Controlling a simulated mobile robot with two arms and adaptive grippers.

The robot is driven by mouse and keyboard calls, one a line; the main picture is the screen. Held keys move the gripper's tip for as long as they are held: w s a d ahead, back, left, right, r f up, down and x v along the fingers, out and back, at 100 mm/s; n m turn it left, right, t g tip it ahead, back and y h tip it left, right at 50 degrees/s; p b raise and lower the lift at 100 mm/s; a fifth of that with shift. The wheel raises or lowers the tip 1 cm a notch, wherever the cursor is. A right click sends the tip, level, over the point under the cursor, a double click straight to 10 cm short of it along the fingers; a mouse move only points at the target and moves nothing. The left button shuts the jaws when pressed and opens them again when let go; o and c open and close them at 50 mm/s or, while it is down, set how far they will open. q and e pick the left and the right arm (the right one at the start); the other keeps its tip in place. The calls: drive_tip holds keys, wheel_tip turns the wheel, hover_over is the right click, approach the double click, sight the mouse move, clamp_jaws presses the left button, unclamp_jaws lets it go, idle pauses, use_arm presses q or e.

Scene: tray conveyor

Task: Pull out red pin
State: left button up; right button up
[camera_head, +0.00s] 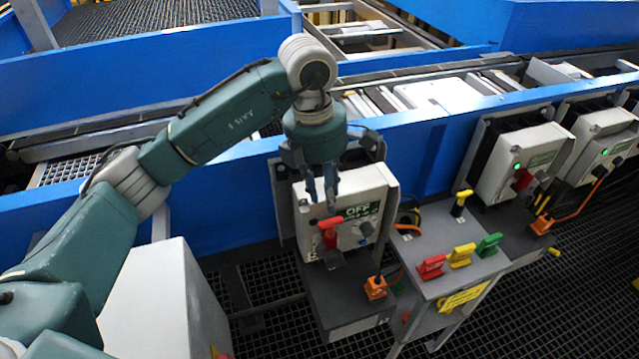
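A red pin-like piece (330,232) with a T-shaped top sits on the front of the white control box (382,196), left of a dark round knob (366,229) and below a green OFF label. My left gripper (322,203) reaches down in front of this box, with its fingertips just above the red piece. Its two fingers show a gap between them, and I see nothing held. I cannot tell whether a fingertip touches the red piece. My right gripper is not in view.
A grey stand (431,228) to the right carries red (431,266), yellow (461,255) and green (488,244) pieces and an upright yellow-black one (461,202). An orange piece (376,287) sits below the box. A blue conveyor rail (420,125) runs behind.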

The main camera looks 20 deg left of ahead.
sight(330, 219)
use_arm(q)
drive_tip(key=f, duration=0.1)
drive_tip(key=f+p, duration=0.1)
drive_tip(key=f, duration=0.2)
drive_tip(key=shift+d+f, duration=0.35)
drive_tip(key=shift+f, duration=0.05)
drive_tip(key=f, duration=0.2)
drive_tip(key=f+p, duration=0.1)
drive_tip(key=shift+w+f, duration=0.15)
drive_tip(key=shift+w, duration=0.1)
drive_tip(key=shift+d+f, duration=0.1)
drive_tip(key=shift+f, duration=0.35)
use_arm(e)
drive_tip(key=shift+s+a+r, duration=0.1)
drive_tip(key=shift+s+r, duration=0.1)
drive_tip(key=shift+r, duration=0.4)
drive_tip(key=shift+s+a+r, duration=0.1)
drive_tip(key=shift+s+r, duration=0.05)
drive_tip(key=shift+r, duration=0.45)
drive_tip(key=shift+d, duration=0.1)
use_arm(q)
clamp_jaws()
drive_tip(key=shift+w+r, duration=0.1)
drive_tip(key=shift+r, duration=0.1)
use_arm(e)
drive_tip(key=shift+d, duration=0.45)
